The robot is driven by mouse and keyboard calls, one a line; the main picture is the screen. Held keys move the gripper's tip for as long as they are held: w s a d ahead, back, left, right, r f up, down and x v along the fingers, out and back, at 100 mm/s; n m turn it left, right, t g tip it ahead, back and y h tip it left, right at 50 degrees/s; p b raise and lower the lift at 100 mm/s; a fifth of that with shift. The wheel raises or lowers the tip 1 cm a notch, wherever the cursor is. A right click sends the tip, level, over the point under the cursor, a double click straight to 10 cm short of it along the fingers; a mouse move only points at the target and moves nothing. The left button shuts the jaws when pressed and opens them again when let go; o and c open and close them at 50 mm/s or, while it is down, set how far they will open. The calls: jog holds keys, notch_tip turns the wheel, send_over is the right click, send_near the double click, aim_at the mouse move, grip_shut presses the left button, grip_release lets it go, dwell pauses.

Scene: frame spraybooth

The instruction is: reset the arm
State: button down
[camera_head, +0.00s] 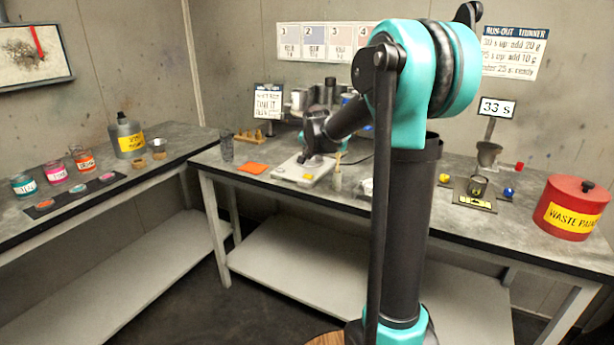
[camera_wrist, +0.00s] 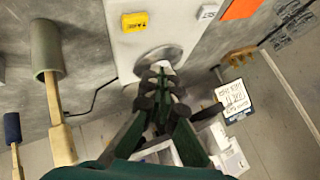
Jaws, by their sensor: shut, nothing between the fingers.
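My gripper (camera_head: 314,156) is shut with nothing between its fingers. In the head view it hangs low over the pale scale-like device (camera_head: 304,168) on the back bench. In the wrist view the fingertips (camera_wrist: 160,72) are together in front of the device's round metal plate (camera_wrist: 158,60), and a yellow block (camera_wrist: 135,21) lies on the device's edge. I cannot tell whether the fingers touch the plate. My arm's teal and black links cover the middle of the head view and hide part of the bench.
An orange card (camera_head: 253,168) and a dark mesh cup (camera_head: 226,146) are left of the device. Wooden-handled tools (camera_wrist: 52,90) stand close by in the wrist view. A red waste paint can (camera_head: 571,208) is at the right end. Paint jars (camera_head: 84,159) stand on the left bench.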

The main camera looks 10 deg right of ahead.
jog(key=s+d+f+n+g, duration=0.1)
jog(key=s+f+n, duration=0.2)
jog(key=s, duration=1)
jog(key=s+d+f+n+g, duration=0.1)
jog(key=s+f+n+g, duration=0.1)
jog(key=s+f, duration=0.7)
jog(key=s+d+f+n+g, duration=0.2)
jog(key=s+f+n, duration=0.2)
jog(key=s, duration=1.5)
notch_tip(320, 180, down, 2)
jog(key=shift+f, duration=0.1)
jog(key=shift+w, duration=0.1)
